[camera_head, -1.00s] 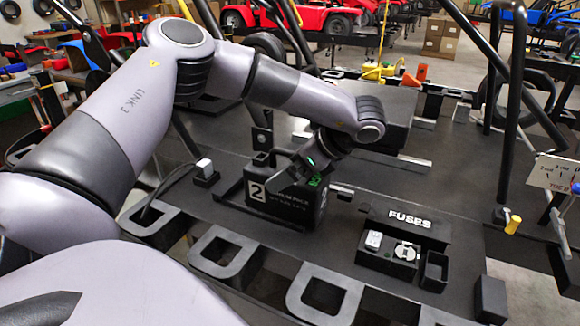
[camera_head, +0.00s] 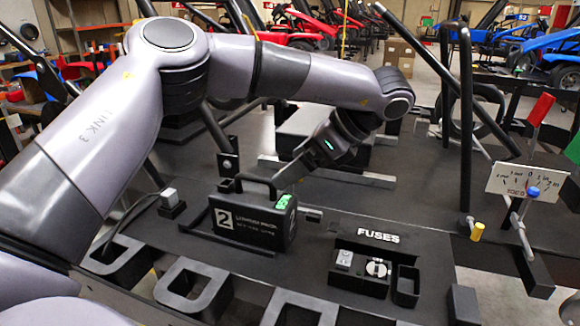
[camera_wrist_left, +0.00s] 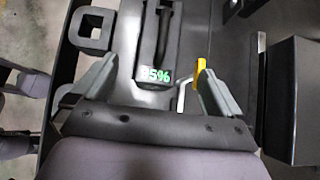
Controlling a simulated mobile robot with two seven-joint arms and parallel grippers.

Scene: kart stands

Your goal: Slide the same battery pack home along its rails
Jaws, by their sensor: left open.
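The black battery pack (camera_head: 253,222), marked with a white 2, stands upright on the dark deck with its handle on top. A dark rail (camera_head: 196,220) shows beside its left end, and a short light rail piece (camera_head: 310,213) shows past its right end. A green display reading 85% is on the pack (camera_wrist_left: 155,55) in the left wrist view. My left gripper (camera_head: 302,160) is above and behind the pack, apart from it. Its fingers are spread and empty in the left wrist view (camera_wrist_left: 156,75). The pack's underside is hidden. My right gripper is not in view.
The fuse box (camera_head: 362,262) stands at the pack's right. A cable plug block (camera_head: 171,203) is at its left. A bent rod with a yellow grip (camera_wrist_left: 201,73) shows near one finger. A large dark box (camera_head: 312,132) lies behind, and frame tubes (camera_head: 466,120) rise at right.

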